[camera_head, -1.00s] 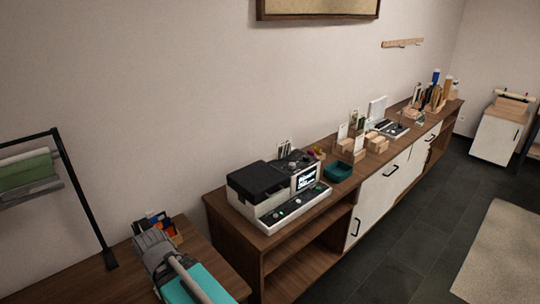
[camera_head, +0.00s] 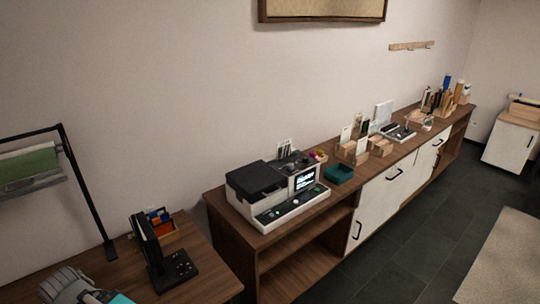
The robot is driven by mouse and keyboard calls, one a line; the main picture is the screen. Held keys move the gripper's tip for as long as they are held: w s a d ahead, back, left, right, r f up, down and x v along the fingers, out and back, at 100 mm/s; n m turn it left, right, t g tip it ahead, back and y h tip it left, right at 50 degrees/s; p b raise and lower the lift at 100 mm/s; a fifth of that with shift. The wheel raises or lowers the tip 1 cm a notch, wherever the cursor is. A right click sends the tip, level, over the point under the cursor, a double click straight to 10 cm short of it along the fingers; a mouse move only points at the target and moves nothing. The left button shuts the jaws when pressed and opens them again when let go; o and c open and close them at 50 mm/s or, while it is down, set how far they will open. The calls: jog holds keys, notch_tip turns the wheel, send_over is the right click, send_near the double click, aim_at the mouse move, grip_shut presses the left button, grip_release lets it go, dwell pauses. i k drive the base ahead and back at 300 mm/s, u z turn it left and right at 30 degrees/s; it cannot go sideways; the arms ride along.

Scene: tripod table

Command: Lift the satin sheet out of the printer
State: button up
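A black-and-white machine that looks like the printer (camera_head: 282,212) stands on the near end of the wooden cabinet, right of the picture's middle. It has a raised black lid or cover on its left part, a lit screen on its right, and several small buttons along its front. I cannot make out a satin sheet in or on it. My gripper is not in view.
A teal tray (camera_head: 339,174) sits right of the printer. Wooden holders (camera_head: 352,152) and small items line the long cabinet (camera_head: 320,218). A black stand (camera_head: 172,272) and a box of coloured items (camera_head: 158,230) are on the near table (camera_head: 215,270).

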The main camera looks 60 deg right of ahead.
aim_at(285, 148)
jog(key=u, duration=1)
jog(key=k, duration=1.45)
jog(key=z, duration=1.75)
